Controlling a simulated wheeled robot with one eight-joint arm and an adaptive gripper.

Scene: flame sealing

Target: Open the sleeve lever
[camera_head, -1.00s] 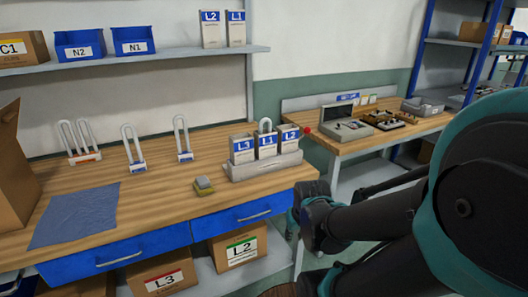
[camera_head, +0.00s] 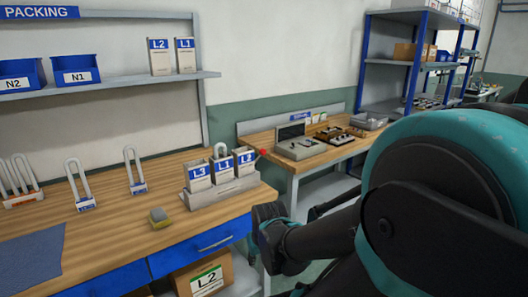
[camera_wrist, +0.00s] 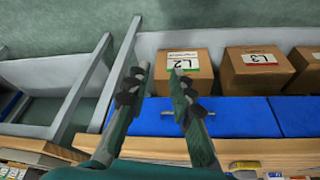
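A small red ball knob (camera_head: 263,152) shows just right of the rack with boxes, in the head view. It may be the end of the sleeve lever; its mount is too small to make out. The grey rack (camera_head: 222,192) holds boxes L3 (camera_head: 198,177), L1 (camera_head: 223,169) and L2 (camera_head: 245,163) upright at the bench's right end. My gripper (camera_wrist: 160,78) is open and empty in the wrist view, its two fingers apart. That view is upside down and faces the bench front, with no lever in it. My arm fills the head view's lower right.
Padlock-shaped stands (camera_head: 136,172) and a small yellow-grey block (camera_head: 159,217) are on the bench (camera_head: 110,228). Blue drawers (camera_head: 200,246) and a carton L2 (camera_head: 207,284) are below. A second table (camera_head: 300,164) with a grey device (camera_head: 297,148) stands behind to the right.

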